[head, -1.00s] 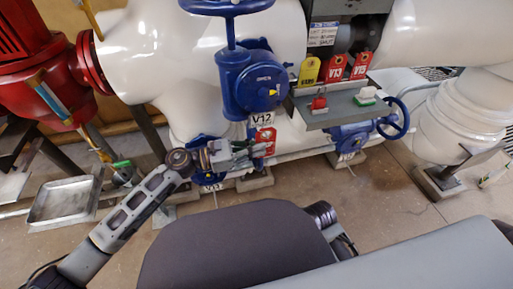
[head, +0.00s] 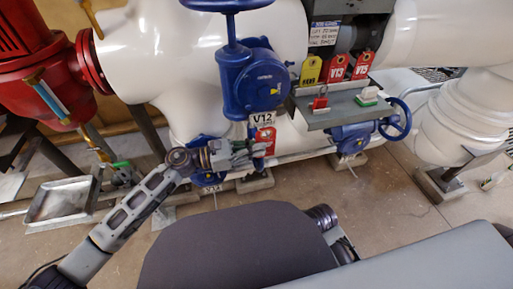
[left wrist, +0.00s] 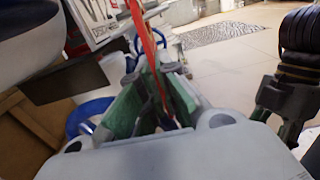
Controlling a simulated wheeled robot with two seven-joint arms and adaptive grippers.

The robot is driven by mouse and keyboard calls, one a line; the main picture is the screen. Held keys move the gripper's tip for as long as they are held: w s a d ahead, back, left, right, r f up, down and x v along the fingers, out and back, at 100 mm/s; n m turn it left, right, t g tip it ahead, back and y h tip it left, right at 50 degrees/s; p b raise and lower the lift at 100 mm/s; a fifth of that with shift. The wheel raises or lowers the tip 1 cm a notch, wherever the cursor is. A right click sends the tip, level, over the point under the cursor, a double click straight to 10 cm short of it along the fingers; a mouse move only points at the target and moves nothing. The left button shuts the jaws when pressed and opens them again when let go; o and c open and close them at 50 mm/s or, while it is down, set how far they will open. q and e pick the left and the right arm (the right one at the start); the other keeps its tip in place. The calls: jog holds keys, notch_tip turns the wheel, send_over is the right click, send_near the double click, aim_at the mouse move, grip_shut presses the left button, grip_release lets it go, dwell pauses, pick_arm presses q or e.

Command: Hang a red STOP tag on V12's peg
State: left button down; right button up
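The V12 sign (head: 262,118) hangs below a blue valve (head: 250,80) in the head view; its peg is not distinct. A red tag (head: 265,142) hangs upright just under the sign. My left gripper (head: 256,154) is at this tag. In the left wrist view, the red tag (left wrist: 148,45) is nearly edge-on between the green finger pads of my left gripper (left wrist: 152,88); whether they grip it is unclear. The sign (left wrist: 95,18) is close beside it. My right gripper (head: 345,248) is low and partly hidden; its fingers are unclear.
A grey shelf (head: 335,115) holds a red padlock-like item (head: 319,103) and a green-and-white block (head: 367,96). Yellow (head: 311,70) and red tags (head: 337,68) hang above it. White pipes surround the valve. A metal tray (head: 62,200) lies left.

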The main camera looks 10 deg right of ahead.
pick_arm(q)
jog(key=shift+w+f+b, duration=0.15)
jog(key=shift+f+b, duration=0.1)
jog(key=shift+b, duration=0.2)
dwell(0.4)
dwell(0.4)
jog(key=c, duration=1.6)
grip_release()
jog(key=shift+o, duration=0.2)
jog(key=shift+a, duration=0.15)
jog(key=a, duration=1.1)
jog(key=shift+s+a, duration=0.2)
jog(key=shift+a, duration=0.2)
jog(key=shift+s+d, duration=0.1)
